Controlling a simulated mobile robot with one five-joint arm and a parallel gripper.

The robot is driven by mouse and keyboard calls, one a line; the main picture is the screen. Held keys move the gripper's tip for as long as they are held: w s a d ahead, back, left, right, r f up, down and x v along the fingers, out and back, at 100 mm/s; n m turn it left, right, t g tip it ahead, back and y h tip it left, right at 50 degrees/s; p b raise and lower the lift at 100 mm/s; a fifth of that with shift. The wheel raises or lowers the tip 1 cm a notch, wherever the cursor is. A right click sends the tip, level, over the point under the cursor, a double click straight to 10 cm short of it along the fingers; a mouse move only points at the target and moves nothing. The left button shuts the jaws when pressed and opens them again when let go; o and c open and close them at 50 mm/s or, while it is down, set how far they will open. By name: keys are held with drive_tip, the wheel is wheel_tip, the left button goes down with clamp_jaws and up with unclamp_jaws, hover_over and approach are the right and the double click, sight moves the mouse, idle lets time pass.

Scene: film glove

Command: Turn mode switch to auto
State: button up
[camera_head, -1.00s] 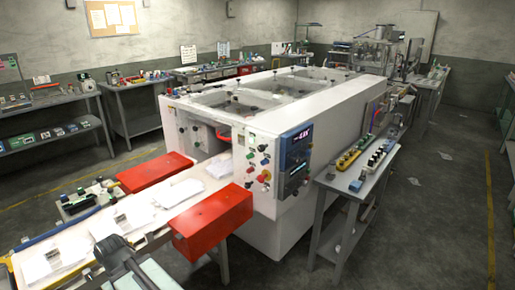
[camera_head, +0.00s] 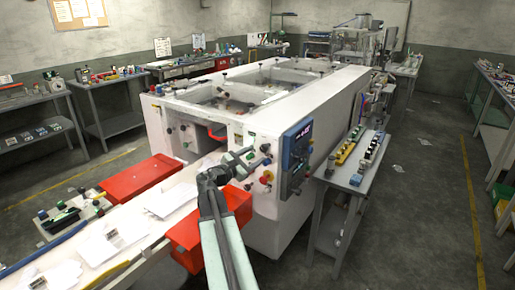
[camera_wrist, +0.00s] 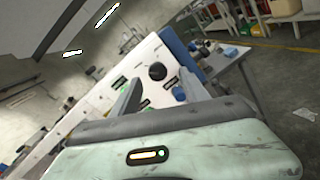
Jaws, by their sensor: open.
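The white machine's control panel (camera_head: 262,185) carries several coloured knobs and buttons. In the wrist view, a round black knob (camera_wrist: 157,71) stands out on the white panel (camera_wrist: 140,75). A blue knob (camera_wrist: 180,93) is lower right of it. Labels are too small to read, so I cannot tell which knob is the mode switch or where it points. My gripper (camera_head: 249,160) is in front of the panel and hides part of it. In the wrist view my gripper (camera_wrist: 160,86) is open and empty. The black knob appears between its fingers, apart from them.
A blue display unit (camera_head: 296,158) is mounted right of the knobs. A red box (camera_head: 235,212) lies below my arm beside the conveyor (camera_head: 130,225). A side table (camera_head: 345,180) with parts stands right of the machine. The floor (camera_head: 415,200) farther right is mostly clear.

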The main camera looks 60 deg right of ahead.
sight(263, 149)
drive_tip(key=d, duration=0.7)
drive_tip(key=shift+s, duration=0.1)
clamp_jaws()
drive_tip(key=shift+d+r, duration=0.1)
drive_tip(key=shift+d, duration=0.05)
